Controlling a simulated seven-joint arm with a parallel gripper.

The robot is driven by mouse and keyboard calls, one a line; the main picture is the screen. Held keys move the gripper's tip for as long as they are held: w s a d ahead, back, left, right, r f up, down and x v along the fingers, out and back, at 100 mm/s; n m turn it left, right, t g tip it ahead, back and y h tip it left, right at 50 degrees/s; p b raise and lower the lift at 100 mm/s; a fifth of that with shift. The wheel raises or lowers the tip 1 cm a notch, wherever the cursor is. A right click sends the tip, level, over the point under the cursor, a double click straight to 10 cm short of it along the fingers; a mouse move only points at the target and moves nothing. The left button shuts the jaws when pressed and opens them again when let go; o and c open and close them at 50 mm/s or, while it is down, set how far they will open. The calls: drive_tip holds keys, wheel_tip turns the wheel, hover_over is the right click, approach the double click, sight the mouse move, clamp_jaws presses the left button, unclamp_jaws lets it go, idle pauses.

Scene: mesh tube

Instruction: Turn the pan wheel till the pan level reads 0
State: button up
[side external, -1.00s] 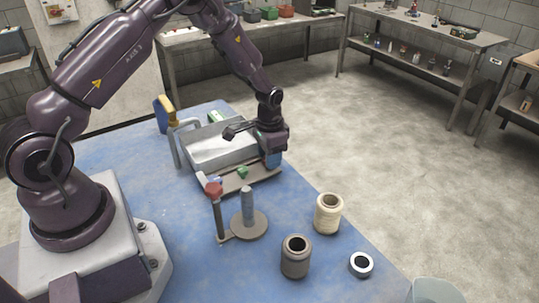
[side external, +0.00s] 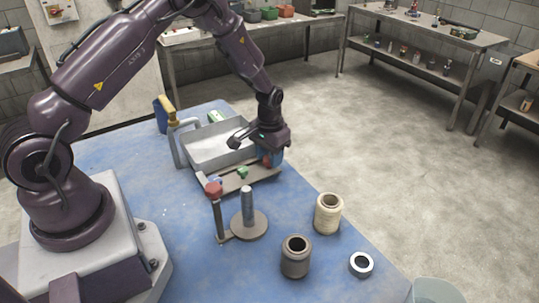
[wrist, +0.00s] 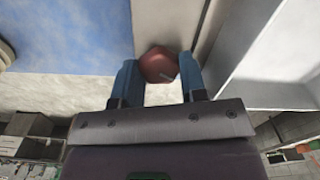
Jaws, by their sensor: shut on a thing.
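My gripper (side external: 272,157) is at the right end of the grey pan's base (side external: 255,178). In the wrist view its two blue fingers (wrist: 160,75) are shut on a red wheel (wrist: 158,64), one on each side. The red wheel also shows in small part in the side view (side external: 267,160), mostly hidden by the fingers. The grey metal pan (side external: 200,158) sits behind the base strip, its inside facing up. A green knob (side external: 243,172) and a pale blue knob (side external: 214,181) stand along the same strip. I cannot make out a level reading.
A red-topped post and a grey spindle on a round foot (side external: 249,224) stand in front. A dark jar (side external: 296,257), a cream jar (side external: 328,213) and a white ring (side external: 361,264) are at the front right. A blue and yellow item (side external: 164,113) stands behind the pan.

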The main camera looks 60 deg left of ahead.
sight(268, 159)
drive_tip(key=shift+r, duration=0.1)
drive_tip(key=o, duration=0.7)
drive_tip(key=shift+c, duration=0.2)
wheel_tip(268, 159, up, 13)
drive_tip(key=s+d+r+m+t, duration=0.1)
drive_tip(key=s+d+r+t, duration=0.1)
drive_tip(key=s+d+r, duration=0.3)
drive_tip(key=s+d+r+m+t, duration=0.2)
drive_tip(key=s+d+r+t, duration=0.1)
drive_tip(key=s+r, duration=1)
drive_tip(key=s+d, duration=0.1)
drive_tip(key=s, duration=0.4)
drive_tip(key=shift+d+r+t, duration=0.2)
drive_tip(key=shift+d+t, duration=0.1)
drive_tip(key=shift+d, duration=0.1)
